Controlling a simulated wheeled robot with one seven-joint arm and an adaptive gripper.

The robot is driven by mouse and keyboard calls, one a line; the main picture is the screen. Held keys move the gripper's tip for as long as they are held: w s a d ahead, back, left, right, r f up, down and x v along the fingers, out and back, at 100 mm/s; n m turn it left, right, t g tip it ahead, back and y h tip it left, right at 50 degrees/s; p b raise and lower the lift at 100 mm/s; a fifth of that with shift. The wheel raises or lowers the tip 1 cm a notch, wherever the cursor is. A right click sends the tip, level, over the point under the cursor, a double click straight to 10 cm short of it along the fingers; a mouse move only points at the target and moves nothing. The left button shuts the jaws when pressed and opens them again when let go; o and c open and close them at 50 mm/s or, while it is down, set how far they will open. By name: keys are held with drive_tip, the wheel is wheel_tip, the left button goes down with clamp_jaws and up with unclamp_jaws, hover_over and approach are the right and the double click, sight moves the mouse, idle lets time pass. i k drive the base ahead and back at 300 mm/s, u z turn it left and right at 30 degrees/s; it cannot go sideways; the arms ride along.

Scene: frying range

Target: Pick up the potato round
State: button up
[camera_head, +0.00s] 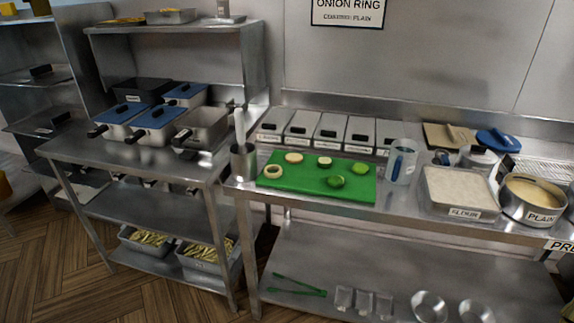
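A green cutting board (312,189) lies on the steel counter. Several food pieces are spread on it. A pale round slice with a thin brownish edge (293,157) lies near the back left and looks like the potato round. A ring-shaped pale piece (272,171) lies at the left. A green-rimmed slice (324,162) lies at the back middle, a green piece (361,168) at the right, and a darker green piece (335,181) at the front right. The pieces appear apart from one another. My gripper is not in view.
A metal cylinder with upright utensils (243,162) stands left of the board. A clear jug with a blue handle (401,162) stands right of it, then a flour tray (462,190) and a batter pan (532,198). Labelled bins (330,131) line the back.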

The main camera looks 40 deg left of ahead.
sight(292, 158)
drive_tip(key=k, duration=1.1)
drive_tip(key=u, duration=0.6)
drive_tip(key=i, duration=0.8)
drive_tip(key=u, duration=0.5)
